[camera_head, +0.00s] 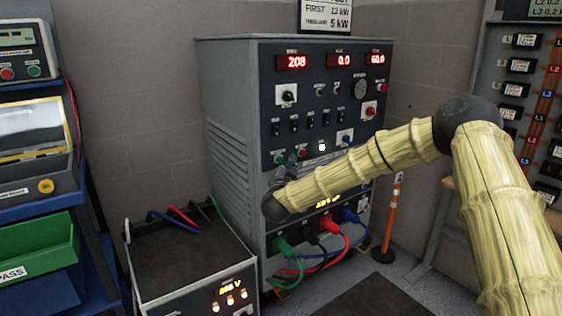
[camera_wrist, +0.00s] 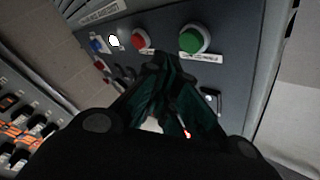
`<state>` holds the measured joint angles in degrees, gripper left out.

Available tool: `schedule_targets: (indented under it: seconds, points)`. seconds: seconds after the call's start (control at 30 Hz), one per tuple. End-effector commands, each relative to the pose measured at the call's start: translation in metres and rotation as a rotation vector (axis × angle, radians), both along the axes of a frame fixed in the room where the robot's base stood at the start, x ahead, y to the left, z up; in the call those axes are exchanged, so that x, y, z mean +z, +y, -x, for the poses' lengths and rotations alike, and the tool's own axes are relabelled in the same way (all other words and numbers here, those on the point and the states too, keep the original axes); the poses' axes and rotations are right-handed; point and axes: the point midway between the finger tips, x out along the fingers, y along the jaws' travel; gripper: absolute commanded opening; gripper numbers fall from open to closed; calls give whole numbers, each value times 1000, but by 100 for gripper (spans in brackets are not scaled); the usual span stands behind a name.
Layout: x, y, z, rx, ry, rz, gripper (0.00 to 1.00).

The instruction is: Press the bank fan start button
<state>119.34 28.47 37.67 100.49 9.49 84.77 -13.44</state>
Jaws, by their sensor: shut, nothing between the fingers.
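A green round button (camera_wrist: 194,40) sits on the dark front panel of the grey cabinet, with a red round button (camera_wrist: 139,38) to its left. In the head view the green button (camera_head: 279,159) and red button (camera_head: 302,152) are at the panel's lower left. Their labels are too small to read, so I cannot tell which is the fan start. My gripper (camera_wrist: 161,66) is shut and empty, its fingertips just below the two buttons in the wrist view. Whether they touch the panel I cannot tell. In the head view my arm's end hides the gripper.
The panel also holds a lit white lamp (camera_head: 322,146), a blue control (camera_head: 345,137) and a row of black switches (camera_head: 294,124). Coloured cables (camera_head: 318,256) plug in low on the cabinet. A dark-topped box (camera_head: 188,262) stands front left, an orange post (camera_head: 392,215) to the right.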

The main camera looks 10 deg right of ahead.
Motion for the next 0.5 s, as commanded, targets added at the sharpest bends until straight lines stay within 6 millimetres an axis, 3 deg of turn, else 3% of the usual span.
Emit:
schedule_targets:
  seconds: [0.5]
  points:
    - [1, -14, 37, 0, 0, 0, 0]
